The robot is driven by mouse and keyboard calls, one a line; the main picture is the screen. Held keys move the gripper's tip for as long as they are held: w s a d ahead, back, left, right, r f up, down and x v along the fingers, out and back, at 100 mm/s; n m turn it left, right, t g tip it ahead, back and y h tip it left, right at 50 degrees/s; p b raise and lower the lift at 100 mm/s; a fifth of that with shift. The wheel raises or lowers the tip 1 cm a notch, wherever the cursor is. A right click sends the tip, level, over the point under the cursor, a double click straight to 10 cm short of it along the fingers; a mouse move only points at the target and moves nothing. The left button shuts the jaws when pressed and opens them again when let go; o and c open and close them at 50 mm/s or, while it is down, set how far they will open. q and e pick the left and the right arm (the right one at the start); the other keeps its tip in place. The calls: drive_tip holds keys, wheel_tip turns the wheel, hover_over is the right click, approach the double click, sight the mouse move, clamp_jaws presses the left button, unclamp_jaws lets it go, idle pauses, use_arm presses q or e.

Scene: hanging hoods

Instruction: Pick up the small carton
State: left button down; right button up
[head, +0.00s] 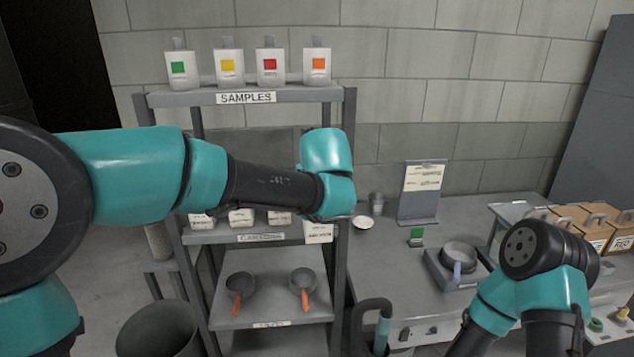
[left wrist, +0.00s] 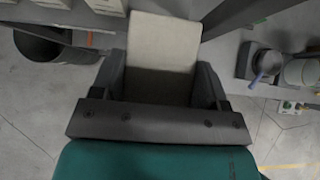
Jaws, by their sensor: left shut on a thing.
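A small pale carton (left wrist: 162,45) fills the space between the two dark fingers of my left gripper (left wrist: 160,82) in the left wrist view, and the gripper is shut on it. In the head view a white carton with printed lettering (head: 319,233) shows just below my left wrist, at the right front of the shelf rack; it looks like the held one. My left fingers are hidden behind the wrist there. More white cartons (head: 240,217) stand on the shelf labelled for cartons. My right arm is at the lower right; its gripper is out of view.
The rack's top shelf (head: 250,97) holds several sample bottles; its lower shelf (head: 270,312) holds two pans with orange handles. A bin (head: 160,335) stands at lower left. The counter (head: 385,255) holds a clipboard stand (head: 421,192), a pot (head: 459,257) and brown boxes (head: 575,220).

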use_arm(q)
drive_tip(key=shift+s+r, duration=0.15)
drive_tip(key=shift+s, duration=0.25)
idle(0.5)
